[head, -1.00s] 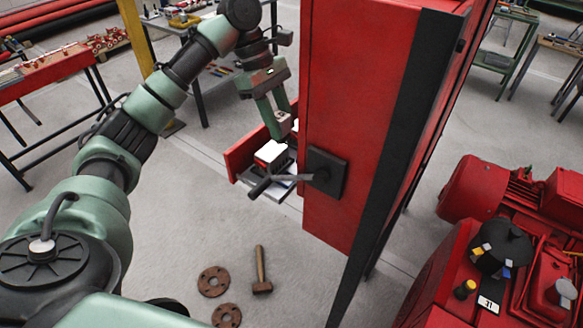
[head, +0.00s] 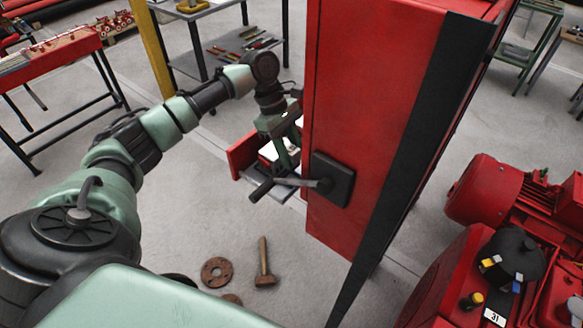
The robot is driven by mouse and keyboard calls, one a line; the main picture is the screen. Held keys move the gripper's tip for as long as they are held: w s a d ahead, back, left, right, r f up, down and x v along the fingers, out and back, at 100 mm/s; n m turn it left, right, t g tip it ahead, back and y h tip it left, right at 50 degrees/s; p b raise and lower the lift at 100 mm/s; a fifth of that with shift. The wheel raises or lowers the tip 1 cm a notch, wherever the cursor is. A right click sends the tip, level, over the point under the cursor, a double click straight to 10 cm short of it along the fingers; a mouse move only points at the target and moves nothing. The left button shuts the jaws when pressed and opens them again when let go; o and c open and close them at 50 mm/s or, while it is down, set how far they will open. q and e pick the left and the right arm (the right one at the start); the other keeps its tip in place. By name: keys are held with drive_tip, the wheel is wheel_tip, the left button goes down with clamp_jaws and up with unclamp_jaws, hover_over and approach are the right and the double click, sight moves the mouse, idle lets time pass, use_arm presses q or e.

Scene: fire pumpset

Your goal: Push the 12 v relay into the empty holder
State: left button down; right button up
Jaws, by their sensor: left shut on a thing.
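My left gripper (head: 285,152) points down beside the open front of the red cabinet (head: 365,110), over a small light-coloured shelf. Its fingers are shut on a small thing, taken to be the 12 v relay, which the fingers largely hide. A white-topped block (head: 267,151) sits just left of the fingers on the shelf, partly covered by them. The empty holder cannot be made out from here. My right gripper is out of view.
A red panel (head: 241,153) stands left of the shelf. A red pumpset (head: 485,192) stands right.

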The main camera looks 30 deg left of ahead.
use_arm(q)
wheel_tip(320, 180, down, 6)
drive_tip(key=shift+r, duration=0.15)
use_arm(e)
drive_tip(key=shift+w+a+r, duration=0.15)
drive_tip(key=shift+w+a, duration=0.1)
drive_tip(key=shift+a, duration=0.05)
use_arm(q)
drive_tip(key=shift+s, duration=0.1)
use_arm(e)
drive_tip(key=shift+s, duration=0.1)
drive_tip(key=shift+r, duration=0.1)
use_arm(q)
drive_tip(key=shift+p, duration=0.35)
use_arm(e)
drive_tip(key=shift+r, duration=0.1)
